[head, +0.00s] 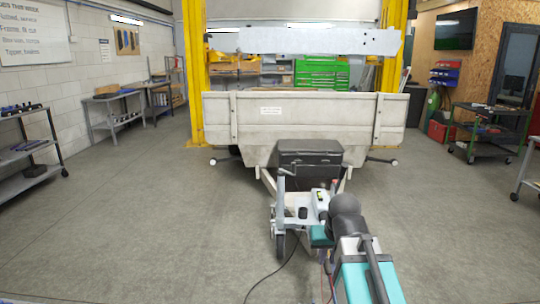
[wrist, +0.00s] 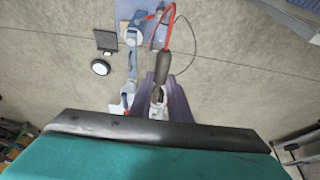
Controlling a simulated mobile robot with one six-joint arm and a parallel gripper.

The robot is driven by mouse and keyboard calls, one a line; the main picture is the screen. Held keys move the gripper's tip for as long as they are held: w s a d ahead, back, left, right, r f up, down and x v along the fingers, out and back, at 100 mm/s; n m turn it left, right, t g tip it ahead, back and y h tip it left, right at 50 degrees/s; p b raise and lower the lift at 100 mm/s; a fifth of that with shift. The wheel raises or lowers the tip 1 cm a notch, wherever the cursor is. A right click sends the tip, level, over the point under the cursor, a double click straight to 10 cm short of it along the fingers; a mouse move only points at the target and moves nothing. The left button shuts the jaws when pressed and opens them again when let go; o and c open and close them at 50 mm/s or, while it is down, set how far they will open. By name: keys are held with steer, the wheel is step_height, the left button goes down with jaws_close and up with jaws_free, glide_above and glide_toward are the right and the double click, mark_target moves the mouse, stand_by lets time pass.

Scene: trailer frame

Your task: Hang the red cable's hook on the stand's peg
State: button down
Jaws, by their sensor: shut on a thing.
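In the wrist view my gripper (wrist: 161,98) is shut on a dark grip-like piece (wrist: 162,68). The red cable (wrist: 152,32) runs up from that piece in a loop. I cannot make out the hook's shape. A pale blue-grey upright with round white ends (wrist: 132,62), which may be the stand, is just left of the held piece. I cannot tell which part is the peg. In the head view a grey upright (head: 281,195) with a wheel stands at the trailer's front, left of my arm. My gripper is largely hidden there by my arm.
The grey trailer (head: 250,110) stands ahead, with a black box (head: 309,152) on its front. A thin black cable (head: 275,279) lies on the floor. Carts (head: 487,128) and shelves (head: 30,145) line the sides. The floor left of the trailer is clear.

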steer(key=shift+p+v, duration=1.35)
steer(key=shift+p, duration=1.35)
steer(key=shift+s, duration=0.1)
steer(key=shift+f, duration=0.1)
steer(key=d, duration=0.7)
steer(key=shift+a, duration=0.1)
